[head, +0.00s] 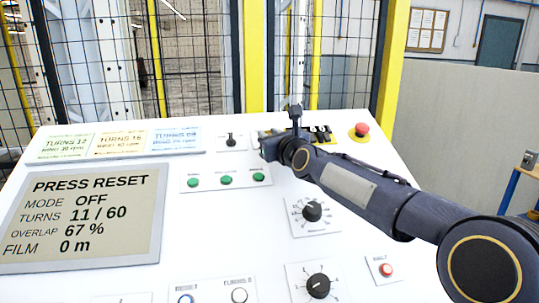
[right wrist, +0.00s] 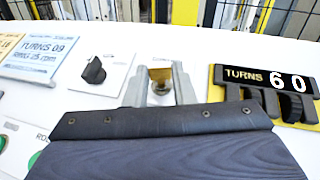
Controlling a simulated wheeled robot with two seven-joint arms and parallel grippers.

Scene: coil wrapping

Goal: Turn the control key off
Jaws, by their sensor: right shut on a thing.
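The control key (right wrist: 161,76), with a brass-coloured bow, stands on the white control panel (right wrist: 60,105). In the right wrist view it sits between the two grey fingers of my right gripper (right wrist: 160,88), which is shut on it. In the head view my right gripper (head: 268,135) is at the panel's upper middle, and it hides most of the key. The display (head: 80,219) reads "PRESS RESET", "MODE OFF", "TURNS 11 / 60", "OVERLAP 67 %" and "FILM 0 m". My left gripper is not in view.
A black selector knob (head: 231,140) is left of the gripper. A turns counter (right wrist: 270,80) reading 60 is right of it, then a red emergency button (head: 361,130). Green buttons (head: 226,180) and dials (head: 312,211) lie nearer. A mesh fence (head: 200,60) stands behind.

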